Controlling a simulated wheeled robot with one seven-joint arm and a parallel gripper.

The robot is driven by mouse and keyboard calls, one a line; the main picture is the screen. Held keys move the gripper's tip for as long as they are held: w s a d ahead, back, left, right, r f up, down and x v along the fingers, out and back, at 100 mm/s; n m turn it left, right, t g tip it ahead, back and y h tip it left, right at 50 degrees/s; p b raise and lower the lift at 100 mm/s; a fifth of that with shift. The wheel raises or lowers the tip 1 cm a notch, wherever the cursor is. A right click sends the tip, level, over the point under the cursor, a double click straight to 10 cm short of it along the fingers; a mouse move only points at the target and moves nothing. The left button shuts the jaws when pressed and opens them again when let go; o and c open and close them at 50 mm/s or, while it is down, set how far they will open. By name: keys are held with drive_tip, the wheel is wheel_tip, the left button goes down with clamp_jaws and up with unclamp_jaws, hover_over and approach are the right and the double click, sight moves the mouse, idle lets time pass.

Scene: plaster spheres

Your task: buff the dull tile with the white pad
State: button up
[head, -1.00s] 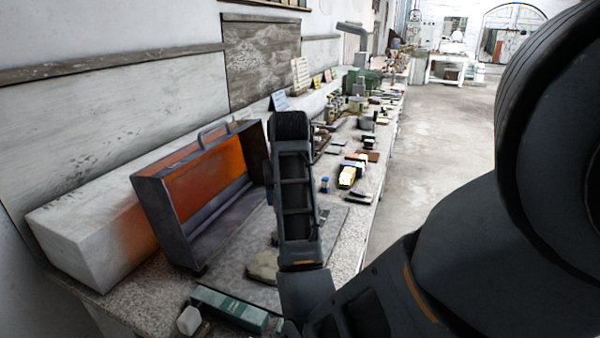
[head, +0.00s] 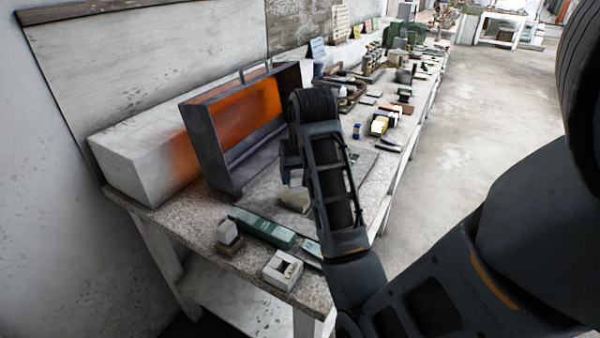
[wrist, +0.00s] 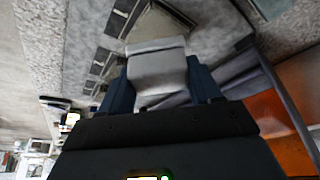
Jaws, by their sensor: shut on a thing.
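My gripper (wrist: 157,76) is shut on the white pad (wrist: 158,68), a pale, soft-edged block between two dark blue fingers in the wrist view. A pale beige, flat piece (wrist: 157,23) lies on the bench past the pad; I cannot tell whether they touch. It also shows in the head view (head: 295,199), beside my arm. Dark-framed strips lie near it in the wrist view. I cannot single out the dull tile for sure. In the head view my arm hides most of the gripper and the work spot.
An open metal box glowing orange inside (head: 238,130) stands left of my arm, close to it. Tools crowd the bench behind; floor at right is clear.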

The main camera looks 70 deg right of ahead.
sight(300, 188)
drive_tip(key=shift+f+b, duration=1)
drive_tip(key=shift+f, duration=1)
drive_tip(key=shift+f, duration=0.4)
